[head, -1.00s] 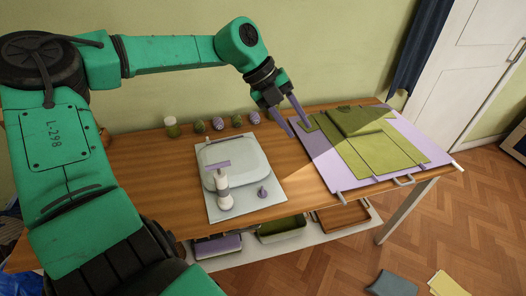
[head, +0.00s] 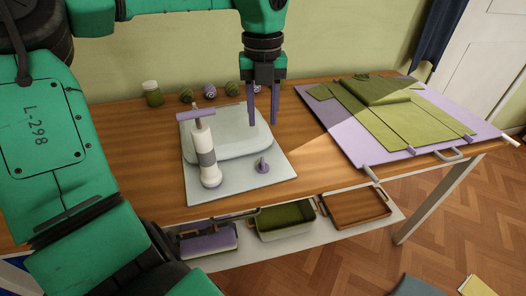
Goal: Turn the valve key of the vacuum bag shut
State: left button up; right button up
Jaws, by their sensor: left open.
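The vacuum bag (head: 235,135) is a pale, plump, see-through bag lying on a light grey mat (head: 220,195) on the table. A small purple piece with an upright stem, which looks like the valve key (head: 262,168), stands at the mat's front right, in front of the bag. Whether it is turned open or shut is too small to tell. My left gripper (head: 263,124) points down with its two purple fingers apart and empty. It is over the bag's right side, behind the key and apart from it. My right gripper is not in view.
A white and grey pump (head: 206,155) with a purple crossbar handle stands left of the key. A jar (head: 152,94) and several patterned balls line the back. A lilac board (head: 340,140) with green cloth lies right. Bare wood separates board and mat.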

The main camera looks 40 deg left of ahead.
aim_at(263, 160)
pick_arm(q)
notch_tip(263, 160, down, 12)
jog(key=shift+f+b, duration=0.15)
jog(key=shift+b, duration=0.25)
grip_shut()
